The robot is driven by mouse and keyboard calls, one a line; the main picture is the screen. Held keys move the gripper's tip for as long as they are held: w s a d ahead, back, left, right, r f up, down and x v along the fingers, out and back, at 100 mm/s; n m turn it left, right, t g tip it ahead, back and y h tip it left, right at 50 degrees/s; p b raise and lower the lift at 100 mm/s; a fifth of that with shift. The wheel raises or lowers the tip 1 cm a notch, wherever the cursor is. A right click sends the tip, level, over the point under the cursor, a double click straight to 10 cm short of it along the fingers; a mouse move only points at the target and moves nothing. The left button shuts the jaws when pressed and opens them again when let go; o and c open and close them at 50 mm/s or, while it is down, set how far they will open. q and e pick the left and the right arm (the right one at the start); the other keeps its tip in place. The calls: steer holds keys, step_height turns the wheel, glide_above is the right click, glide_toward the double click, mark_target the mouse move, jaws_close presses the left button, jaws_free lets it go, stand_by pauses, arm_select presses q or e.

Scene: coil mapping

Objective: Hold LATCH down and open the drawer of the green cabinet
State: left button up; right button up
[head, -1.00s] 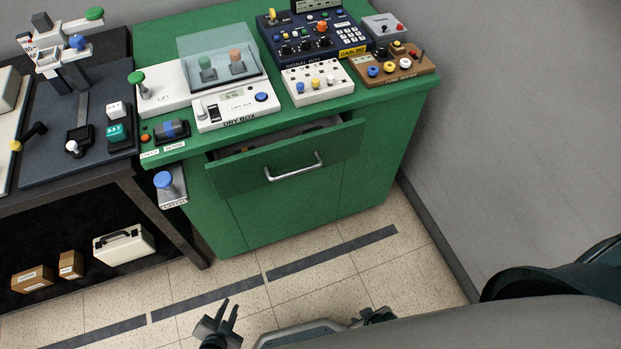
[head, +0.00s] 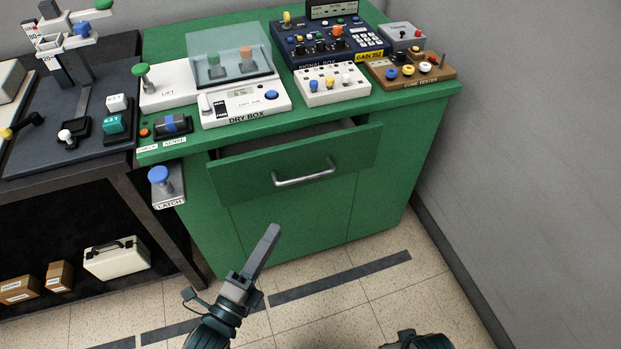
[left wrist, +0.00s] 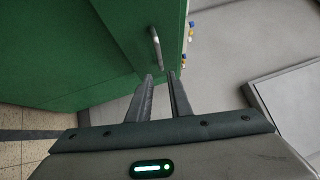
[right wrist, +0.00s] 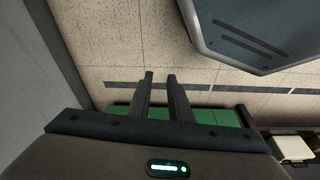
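The green cabinet (head: 290,225) stands in the middle of the head view. Its drawer (head: 235,180) is partly out, with a dark gap behind its front. The drawer's silver bar handle (head: 304,174) also shows in the left wrist view (left wrist: 156,48). LATCH, a blue round knob (head: 158,175) on a grey bracket, sits at the cabinet's left front edge. My left gripper (head: 272,232) is open and empty, in front of the cabinet below the handle, touching nothing visible. My right gripper, at the bottom edge of the head view, shows open and empty in the right wrist view (right wrist: 160,77).
The cabinet top carries a dry box (head: 245,103), a signal box (head: 325,45) and a cube tester (head: 412,75). A dark table (head: 85,175) adjoins on the left, with a white case (head: 117,260) below. Floor in front is clear; a grey wall (head: 530,150) is at right.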

mark_target(307, 175)
arm_select(q)
steer(key=shift+w, duration=0.1)
